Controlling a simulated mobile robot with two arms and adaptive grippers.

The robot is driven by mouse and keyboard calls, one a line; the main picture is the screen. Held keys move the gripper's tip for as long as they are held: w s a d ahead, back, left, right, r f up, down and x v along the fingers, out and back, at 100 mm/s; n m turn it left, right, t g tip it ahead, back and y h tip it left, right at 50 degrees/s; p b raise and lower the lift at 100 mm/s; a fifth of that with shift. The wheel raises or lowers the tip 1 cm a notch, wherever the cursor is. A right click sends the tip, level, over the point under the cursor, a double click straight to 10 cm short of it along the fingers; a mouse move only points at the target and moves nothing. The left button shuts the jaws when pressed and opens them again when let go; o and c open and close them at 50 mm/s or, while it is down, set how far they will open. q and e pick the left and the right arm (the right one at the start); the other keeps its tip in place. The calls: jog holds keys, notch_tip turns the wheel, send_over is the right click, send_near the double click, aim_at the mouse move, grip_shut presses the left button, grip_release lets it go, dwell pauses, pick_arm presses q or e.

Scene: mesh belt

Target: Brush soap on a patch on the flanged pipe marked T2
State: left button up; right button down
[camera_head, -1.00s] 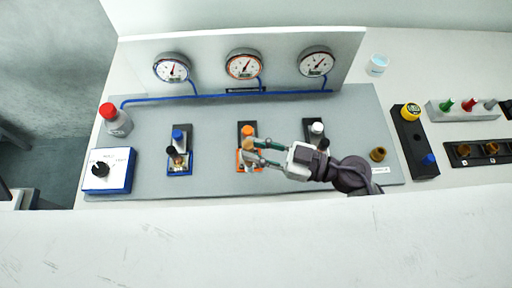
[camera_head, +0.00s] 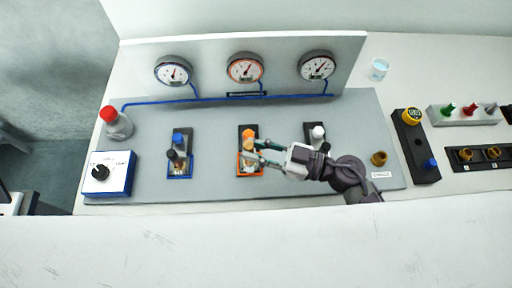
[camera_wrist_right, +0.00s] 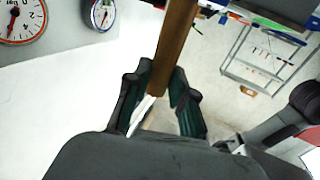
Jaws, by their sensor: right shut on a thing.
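In the head view my right gripper (camera_head: 258,152) reaches in from the right to the middle, orange-framed station (camera_head: 248,168). It is shut on a brush with a brown wooden handle (camera_wrist_right: 176,45), seen between the green fingers in the right wrist view. A pale part of the brush (camera_wrist_right: 141,113) shows below the fingers. The brush tip and any contact with the pipe there are hidden. An orange knob (camera_head: 249,132) stands at the back of this station. I cannot read a T2 mark on any station. My left gripper is not in view.
A blue-framed station (camera_head: 180,168) stands left, and a white-knobbed one (camera_head: 318,132) is partly behind my arm. Three gauges (camera_head: 245,68) hang behind. A small light-blue cup (camera_head: 379,69) stands at the back right.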

jog(key=shift+f, duration=0.4)
jog(key=shift+d, duration=0.1)
dwell(0.3)
jog(key=shift+a+p, duration=0.65)
jog(key=shift+p, duration=0.7)
jog(key=shift+d, duration=0.15)
jog(key=shift+d+p, duration=0.3)
jog(key=shift+d, duration=0.25)
jog(key=shift+d, duration=0.15)
